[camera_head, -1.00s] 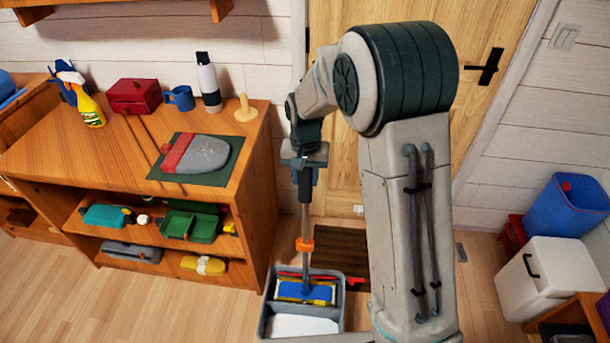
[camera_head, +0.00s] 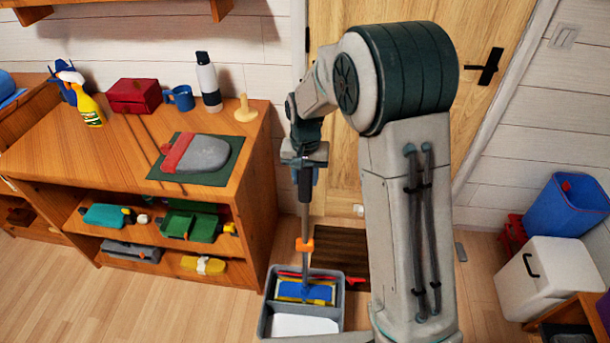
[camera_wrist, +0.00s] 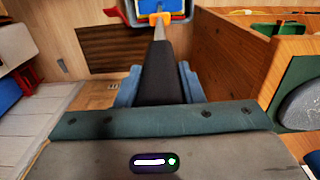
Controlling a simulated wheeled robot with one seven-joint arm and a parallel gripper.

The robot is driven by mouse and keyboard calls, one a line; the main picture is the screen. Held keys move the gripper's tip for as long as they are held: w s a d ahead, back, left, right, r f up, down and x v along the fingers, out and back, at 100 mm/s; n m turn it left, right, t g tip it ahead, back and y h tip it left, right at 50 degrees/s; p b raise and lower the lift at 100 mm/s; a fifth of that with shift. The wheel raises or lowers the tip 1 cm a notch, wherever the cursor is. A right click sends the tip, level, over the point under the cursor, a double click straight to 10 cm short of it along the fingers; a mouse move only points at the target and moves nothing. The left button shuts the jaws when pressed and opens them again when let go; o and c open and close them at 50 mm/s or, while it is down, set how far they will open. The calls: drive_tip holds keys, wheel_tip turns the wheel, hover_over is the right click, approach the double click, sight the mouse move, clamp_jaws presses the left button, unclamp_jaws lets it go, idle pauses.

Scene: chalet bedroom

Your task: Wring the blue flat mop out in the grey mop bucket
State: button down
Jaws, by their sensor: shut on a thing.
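The flat mop has a blue head (camera_head: 306,292), an orange collar (camera_head: 305,245) and a thin upright pole with a dark grip. My gripper (camera_head: 305,163) is shut on the mop's dark grip, which also shows between the blue fingers in the wrist view (camera_wrist: 157,82). The mop head sits inside the far compartment of the grey mop bucket (camera_head: 263,322), by a red bar (camera_head: 322,279) and a yellow edge. The near compartment shows a white surface. In the wrist view the bucket is partly cut off at the top. Whether the mop head touches the bottom cannot be told.
A wooden shelf unit (camera_head: 255,165) with tools and bottles stands left of the bucket. A dark mat (camera_head: 343,255) lies before the wooden door behind it. A blue bin (camera_head: 567,205) and a white box (camera_head: 545,280) stand at the right. Floor at the lower left is clear.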

drive_tip(key=shift+f+b, duration=0.5)
drive_tip(key=shift+f, duration=0.15)
drive_tip(key=c, duration=0.9)
unclamp_jaws()
wheel_tip(320, 180, up, 14)
drive_tip(key=s+d+t, duration=0.1)
drive_tip(key=s+d, duration=0.2)
drive_tip(key=s, duration=0.5)
drive_tip(key=s+d+n+t, duration=0.1)
drive_tip(key=s+d, duration=0.3)
drive_tip(key=s, duration=0.3)
drive_tip(key=s+d+t, duration=0.1)
drive_tip(key=s+d, duration=0.2)
drive_tip(key=s, duration=0.5)
drive_tip(key=shift+s+d+f+n, duration=0.3)
drive_tip(key=shift+s+d+n, duration=0.05)
drive_tip(key=shift+n, duration=0.05)
clamp_jaws()
